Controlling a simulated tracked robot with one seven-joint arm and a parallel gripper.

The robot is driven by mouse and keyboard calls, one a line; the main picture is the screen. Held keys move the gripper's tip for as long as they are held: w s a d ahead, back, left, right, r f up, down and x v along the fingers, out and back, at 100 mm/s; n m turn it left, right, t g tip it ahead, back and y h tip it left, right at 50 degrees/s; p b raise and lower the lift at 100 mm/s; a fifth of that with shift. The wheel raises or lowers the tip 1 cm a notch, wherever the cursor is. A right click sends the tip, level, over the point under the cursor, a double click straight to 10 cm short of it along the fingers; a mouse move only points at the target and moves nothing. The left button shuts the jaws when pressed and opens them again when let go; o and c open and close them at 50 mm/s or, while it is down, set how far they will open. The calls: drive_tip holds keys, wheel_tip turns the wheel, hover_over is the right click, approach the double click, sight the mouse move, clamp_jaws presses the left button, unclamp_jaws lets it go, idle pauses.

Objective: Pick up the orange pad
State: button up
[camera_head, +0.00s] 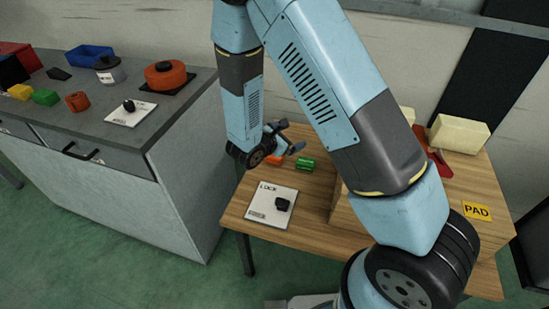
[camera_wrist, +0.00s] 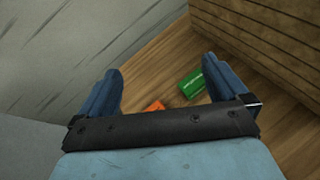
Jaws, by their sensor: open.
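The orange pad (camera_head: 275,159) lies on the wooden table (camera_head: 245,214), partly hidden behind my gripper in the head view. In the wrist view only a small piece of the orange pad (camera_wrist: 154,107) shows, just past the dark gripper bar and between the fingers. My gripper (camera_head: 290,139) is above the back left of the table, its fingers spread and empty. Its blue fingers (camera_wrist: 162,88) stand wide apart in the wrist view. A green block (camera_head: 305,163) lies right of the orange pad, and it also shows near the right finger (camera_wrist: 192,84).
A white LOCK card with a black knob (camera_head: 283,204) lies near the table's front left. A wooden box (camera_wrist: 262,40) stands right of the green block. A yellow PAD label (camera_head: 477,211) is at the right. A grey cabinet (camera_head: 180,160) stands left of the table.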

sight(273, 158)
drive_tip(key=s+a+f+n+y, duration=0.1)
drive_tip(key=a+f+n, duration=0.1)
drive_tip(key=f, duration=0.2)
drive_tip(key=a+f+n+t+y, duration=0.1)
drive_tip(key=a+f+n+y, duration=0.1)
drive_tip(key=a+f, duration=0.1)
drive_tip(key=s+a+f+n+t+y, duration=0.1)
drive_tip(key=a+f+n, duration=0.2)
drive_tip(key=f, duration=0.3)
drive_tip(key=shift+s+a, duration=0.1)
drive_tip(key=shift+s, duration=0.2)
drive_tip(key=shift+f+t+y, duration=0.25)
drive_tip(key=shift+t+y, duration=0.05)
drive_tip(key=x, duration=1.3)
drive_tip(key=shift+w+a+f, duration=0.1)
drive_tip(key=shift+w, duration=0.25)
drive_tip(key=c, duration=1)
